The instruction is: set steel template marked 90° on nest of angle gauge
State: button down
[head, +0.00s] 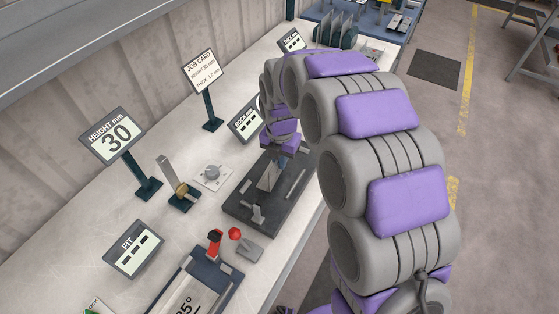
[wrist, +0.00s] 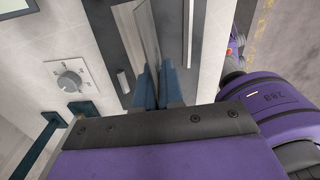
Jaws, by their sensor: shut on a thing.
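My gripper (head: 281,150) is over a dark base plate (head: 240,212) with raised metal parts, which looks like the angle gauge. It is shut on a thin steel plate (head: 268,178), seen nearly edge-on just above or touching the base. No 90° mark can be read on it. In the wrist view the blue fingertips (wrist: 155,88) are close together, with grey metal plate (wrist: 133,35) beyond them. Whether the plate is seated in the nest cannot be told. A small grey block (head: 258,213) stands at the near end of the base.
Signs stand along the wall side: FIT display (head: 134,248), height sign reading 30 (head: 114,137), job card (head: 203,72). A dial (head: 212,173) sits left of the base.

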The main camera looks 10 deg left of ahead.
jog(key=shift+r+p, duration=0.7)
jog(key=shift+r, duration=1)
